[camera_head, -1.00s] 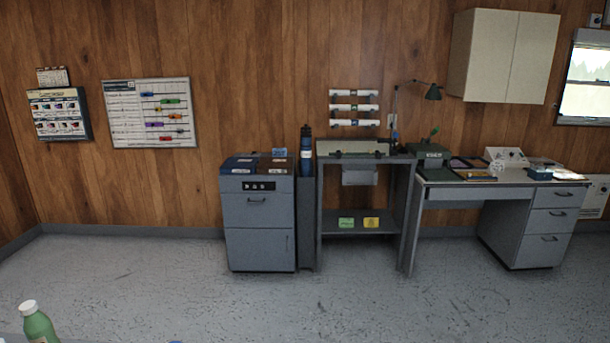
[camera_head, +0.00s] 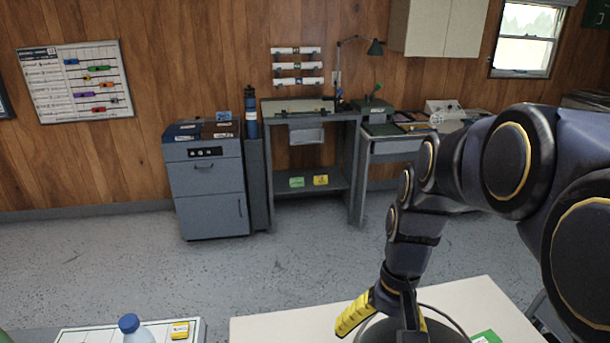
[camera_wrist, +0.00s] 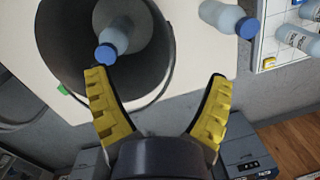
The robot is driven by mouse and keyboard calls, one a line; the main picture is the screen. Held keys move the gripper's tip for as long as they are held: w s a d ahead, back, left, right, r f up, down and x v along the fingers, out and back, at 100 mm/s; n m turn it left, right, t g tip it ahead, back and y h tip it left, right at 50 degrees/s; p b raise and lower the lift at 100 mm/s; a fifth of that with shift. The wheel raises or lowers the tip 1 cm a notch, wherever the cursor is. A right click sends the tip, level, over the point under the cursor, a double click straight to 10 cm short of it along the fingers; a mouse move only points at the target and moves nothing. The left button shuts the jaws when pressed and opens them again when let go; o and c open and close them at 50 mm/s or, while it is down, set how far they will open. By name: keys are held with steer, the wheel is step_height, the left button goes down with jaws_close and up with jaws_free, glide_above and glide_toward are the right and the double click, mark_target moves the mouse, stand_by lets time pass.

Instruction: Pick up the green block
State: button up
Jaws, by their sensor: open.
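A small green piece (camera_head: 486,337), likely the green block, lies on the pale table (camera_head: 275,328) at the bottom edge of the head view, only partly in frame. A green patch (camera_wrist: 63,89) also shows at the left of the wrist view beside the bucket. My gripper (camera_wrist: 157,80) is open and empty, its yellow fingers spread over the mouth of a dark bucket (camera_wrist: 62,35). In the head view my gripper (camera_head: 382,322) is above the same bucket, to the left of the green piece.
A blue-capped bottle (camera_wrist: 122,38) is in the bucket. Another bottle (camera_wrist: 226,17) stands to its right. A white board (camera_head: 80,338) with a yellow block (camera_head: 180,330) is at lower left. The floor beyond is clear.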

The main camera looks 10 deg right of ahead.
steer(key=w+d+f+m, duration=0.45)
steer(key=w+d, duration=0.35)
steer(key=d, duration=0.2)
steer(key=m+t, duration=0.2)
steer(key=m, duration=0.5)
glide_above(482, 342)
steer(key=f, duration=1.6)
steer(key=shift+s+d+f, duration=0.1)
steer(key=shift+s+d, duration=0.15)
steer(key=shift+s, duration=0.05)
steer(key=shift+d+f, duration=0.15)
steer(key=shift+f, duration=0.15)
steer(key=f, duration=0.2)
steer(key=a+f, duration=0.1)
steer(key=f, duration=0.4)
steer(key=shift+w+a+f, duration=0.1)
steer(key=shift+w+a, duration=0.1)
steer(key=shift+w, duration=0.1)
steer(key=c, duration=1.3)
